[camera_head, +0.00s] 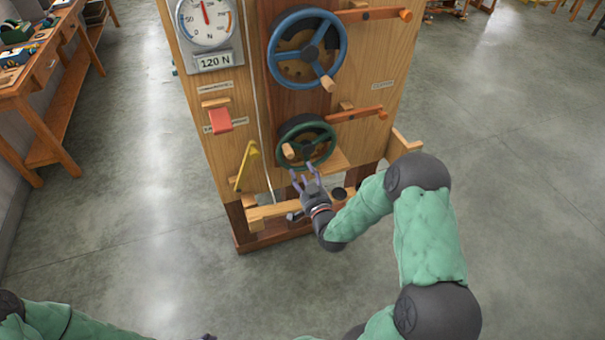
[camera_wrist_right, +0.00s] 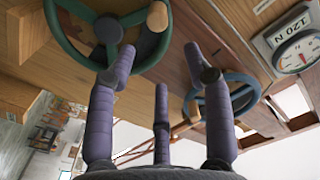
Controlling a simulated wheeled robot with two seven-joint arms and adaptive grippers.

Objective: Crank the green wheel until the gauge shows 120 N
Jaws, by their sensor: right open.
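The green wheel (camera_head: 306,142) is low on the front of a wooden stand, with a pale wooden knob (camera_head: 289,151) at the lower left of its rim. My right gripper (camera_head: 303,176) is open and empty just below the wheel, fingers pointing up at it. In the right wrist view the green wheel (camera_wrist_right: 63,38) and its knob (camera_wrist_right: 157,16) lie beyond the open fingers (camera_wrist_right: 161,62), apparently apart from them. The round white gauge (camera_head: 205,22) has a red needle pointing roughly up; a plate below it reads "120 N" (camera_head: 214,61). Only a tip of my left gripper (camera_head: 208,337) shows.
A blue wheel (camera_head: 307,48) with its own knob is above the green one. The floor around is clear.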

